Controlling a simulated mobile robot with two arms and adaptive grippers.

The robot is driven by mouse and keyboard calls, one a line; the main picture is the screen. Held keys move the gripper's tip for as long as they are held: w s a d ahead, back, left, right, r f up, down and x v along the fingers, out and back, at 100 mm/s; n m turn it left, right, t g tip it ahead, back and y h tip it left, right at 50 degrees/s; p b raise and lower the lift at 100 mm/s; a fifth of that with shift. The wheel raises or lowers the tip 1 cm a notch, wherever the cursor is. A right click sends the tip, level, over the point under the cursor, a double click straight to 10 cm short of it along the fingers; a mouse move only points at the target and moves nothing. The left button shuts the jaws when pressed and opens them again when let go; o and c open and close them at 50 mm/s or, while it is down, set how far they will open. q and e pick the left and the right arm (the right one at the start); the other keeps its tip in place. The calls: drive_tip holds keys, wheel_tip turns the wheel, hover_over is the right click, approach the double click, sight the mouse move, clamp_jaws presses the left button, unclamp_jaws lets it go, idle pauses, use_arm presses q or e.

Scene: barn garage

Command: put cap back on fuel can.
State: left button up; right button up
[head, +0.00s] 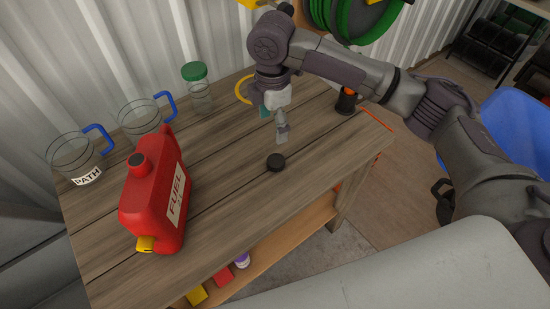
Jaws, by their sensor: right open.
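The red fuel can (158,196) stands on the left part of the wooden workbench, with a FUEL label on its side. The small black cap (275,162) lies on the bench top to the right of the can. My right gripper (282,135) is open and empty, pointing down above the bench just behind the cap, apart from it. My left gripper is not in view.
Two clear measuring jugs with blue handles (76,155) (144,118) stand behind the can. A green-lidded jar (198,88) stands at the back. A black-and-orange item (346,101) lies near the bench's right end. The bench (230,210) is clear between can and cap.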

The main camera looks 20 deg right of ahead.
hover_over(275, 161)
drive_tip(key=f, duration=0.7)
drive_tip(key=shift+a+f, duration=0.25)
drive_tip(key=shift+f, duration=0.6)
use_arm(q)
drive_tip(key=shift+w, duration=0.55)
use_arm(e)
drive_tip(key=shift+f, duration=0.15)
drive_tip(key=f, duration=0.5)
drive_tip(key=shift+d, duration=0.3)
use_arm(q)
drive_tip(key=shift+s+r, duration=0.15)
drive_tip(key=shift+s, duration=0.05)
